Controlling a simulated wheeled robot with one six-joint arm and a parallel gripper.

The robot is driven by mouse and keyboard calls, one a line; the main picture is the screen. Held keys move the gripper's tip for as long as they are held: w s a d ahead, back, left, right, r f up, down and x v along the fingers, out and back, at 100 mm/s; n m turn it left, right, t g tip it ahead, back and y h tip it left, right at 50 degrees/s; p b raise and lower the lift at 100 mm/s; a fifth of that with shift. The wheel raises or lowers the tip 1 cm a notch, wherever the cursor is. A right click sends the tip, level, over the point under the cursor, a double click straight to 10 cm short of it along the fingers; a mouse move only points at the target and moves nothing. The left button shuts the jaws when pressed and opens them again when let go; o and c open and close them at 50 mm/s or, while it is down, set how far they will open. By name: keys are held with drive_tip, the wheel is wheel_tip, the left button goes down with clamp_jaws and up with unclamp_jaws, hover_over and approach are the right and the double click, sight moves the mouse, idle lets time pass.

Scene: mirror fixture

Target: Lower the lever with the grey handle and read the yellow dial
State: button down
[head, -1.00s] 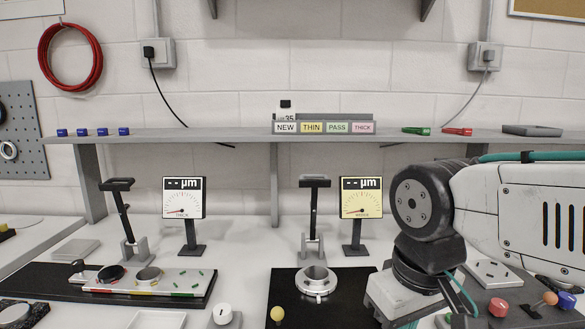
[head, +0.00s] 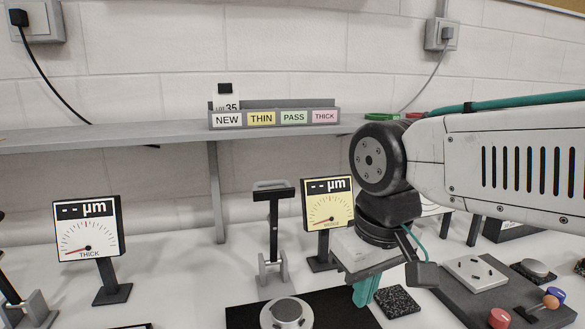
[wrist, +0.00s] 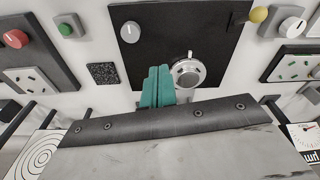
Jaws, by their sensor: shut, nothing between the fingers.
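The yellow dial (head: 328,203) stands on a dark post, its display showing "-- µm" and its red needle at the low left. Left of it an upright lever (head: 274,235) has a dark stem, a grey bracket and a crossbar handle (head: 272,189) that looks dark grey. The round metal fixture (head: 287,315) on a black mat is in front of the lever; it also shows in the wrist view (wrist: 188,72). My gripper (head: 366,290), with teal fingers, is low, right of the lever and apart from it. In the wrist view the fingers (wrist: 157,85) are shut and empty, beside the fixture.
A white dial (head: 87,230) stands at left, with a second lever (head: 14,295) cut by the edge. A shelf (head: 180,132) with a label rack (head: 275,118) runs behind. A speckled block (head: 397,302) and a panel with a red button (head: 499,318) lie right.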

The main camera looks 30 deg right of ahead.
drive_tip(key=w+a+r+m+t, duration=0.1)
drive_tip(key=w+r, duration=0.8)
drive_tip(key=w, duration=0.5)
drive_tip(key=w+a+r+m+t, duration=0.1)
drive_tip(key=w+r, duration=0.8)
drive_tip(key=w, duration=0.5)
drive_tip(key=d+x, duration=0.1)
drive_tip(key=x, duration=0.9)
drive_tip(key=shift+w+h, duration=0.2)
drive_tip(key=shift+h, duration=0.2)
drive_tip(key=shift+s+a, duration=0.1)
